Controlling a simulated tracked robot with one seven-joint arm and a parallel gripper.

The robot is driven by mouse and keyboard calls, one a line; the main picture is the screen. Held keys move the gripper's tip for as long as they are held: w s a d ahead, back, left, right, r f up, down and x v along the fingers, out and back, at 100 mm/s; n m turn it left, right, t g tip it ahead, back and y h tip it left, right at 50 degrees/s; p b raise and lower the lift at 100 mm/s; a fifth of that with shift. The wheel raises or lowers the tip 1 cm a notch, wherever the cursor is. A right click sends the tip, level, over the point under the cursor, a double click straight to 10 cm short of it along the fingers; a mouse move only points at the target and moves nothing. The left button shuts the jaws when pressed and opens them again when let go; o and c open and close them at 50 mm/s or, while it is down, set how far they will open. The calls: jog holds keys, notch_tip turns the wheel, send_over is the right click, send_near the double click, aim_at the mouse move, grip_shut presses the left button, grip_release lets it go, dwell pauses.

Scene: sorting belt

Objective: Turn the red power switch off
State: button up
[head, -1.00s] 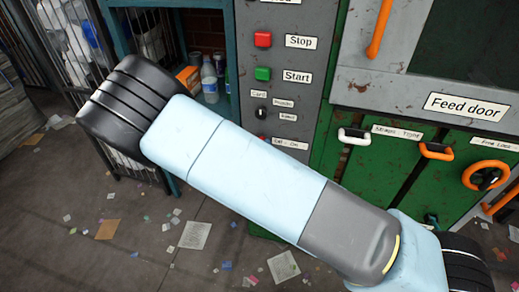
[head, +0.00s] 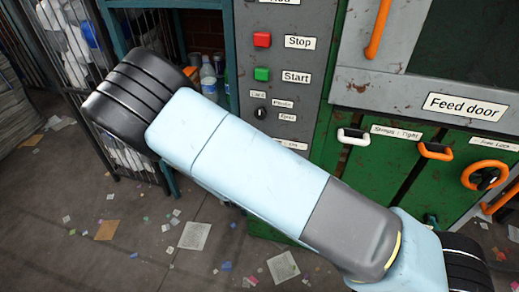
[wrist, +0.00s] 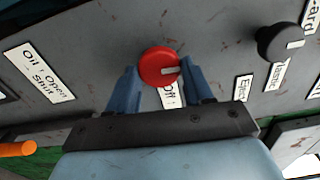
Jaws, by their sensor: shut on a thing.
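The red power switch (wrist: 156,64) is a round knob on the grey panel in the wrist view. Its white pointer mark lies toward the right of the picture. My gripper (wrist: 160,78) has its two blue fingers on either side of the knob, shut on it. A label reading "Off" (wrist: 168,97), partly cut off by my gripper, sits just below the knob. In the head view my own arm hides the switch and my gripper; only an "On" label (head: 291,144) shows beside the arm.
A black selector knob (wrist: 280,42) stands out right of the switch. Above, the panel carries a red Stop button (head: 262,39) and a green Start button (head: 262,74). Green drawers with a white handle (head: 353,136) and an orange handle (head: 435,151) are at right.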

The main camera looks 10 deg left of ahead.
jog(key=shift+s+a+f+n, duration=0.1)
jog(key=shift+a+f+n, duration=0.05)
jog(key=shift+n, duration=0.35)
jog(key=o, duration=1)
jog(key=shift+o, duration=0.2)
jog(key=s, duration=1.3)
jog(key=shift+s+a, duration=0.35)
jog(key=shift+a, duration=0.1)
